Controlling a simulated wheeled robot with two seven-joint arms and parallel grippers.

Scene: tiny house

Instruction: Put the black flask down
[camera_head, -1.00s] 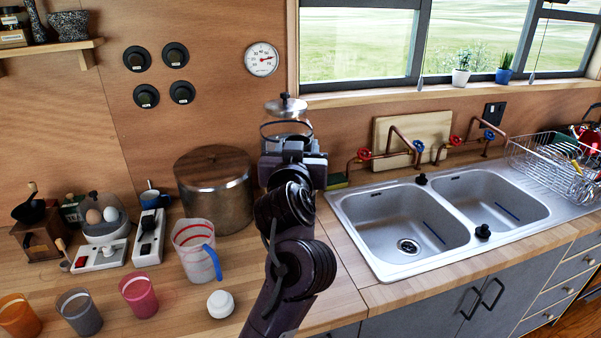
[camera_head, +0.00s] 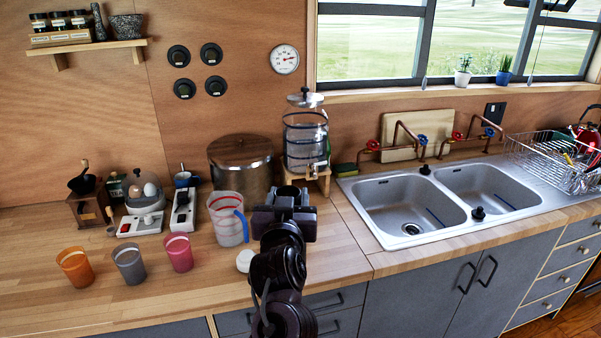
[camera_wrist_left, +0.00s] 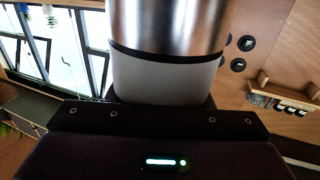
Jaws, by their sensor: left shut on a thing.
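My left gripper (camera_head: 284,212) is over the counter, in front of the glass dispenser. It is shut on the flask, which shows in the left wrist view (camera_wrist_left: 167,45) as a shiny silvery cylinder with a black ring and a pale grey band. The flask looks silvery there rather than black. In the head view my gripper and wrist hide most of it, so I cannot tell whether its base touches the counter. The wooden counter (camera_head: 345,262) runs below it. My right gripper is in neither view.
A blue-handled measuring jug (camera_head: 227,222) and white round lid (camera_head: 244,260) stand close left of my gripper. Behind are a wood-lidded pot (camera_head: 241,172) and glass dispenser (camera_head: 305,150). The sink (camera_head: 410,207) is right. Several coloured cups, including an orange one (camera_head: 75,267), stand left.

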